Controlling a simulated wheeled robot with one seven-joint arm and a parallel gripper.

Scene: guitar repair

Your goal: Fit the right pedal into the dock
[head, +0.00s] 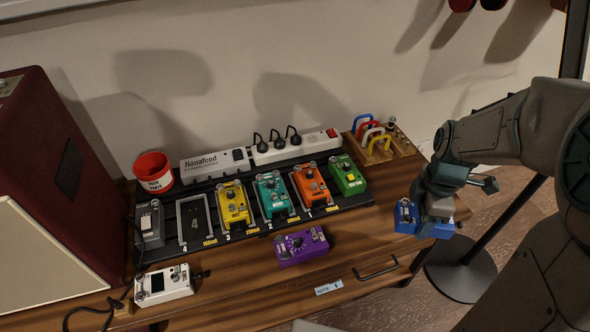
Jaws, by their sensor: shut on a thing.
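My gripper (436,212) is shut on a blue pedal (407,214) at the right end of the bench. I cannot tell whether the blue pedal touches the bench top. The dock is a black pedalboard (290,224) with numbered places. The place marked 4 is an empty framed slot (195,222). Yellow (235,208), teal (271,196), orange (311,188) and green (347,176) pedals sit in a row to its right. A purple pedal (300,246) and a white pedal (163,286) lie on the bench in front of the board.
A grey pedal (150,226) sits at the board's left end. Behind the board are a red cup (154,172), a white power supply (214,165) and a power strip (295,148) with plugs. A red amplifier (62,170) stands left. A wooden rack (394,146) holds coloured handles.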

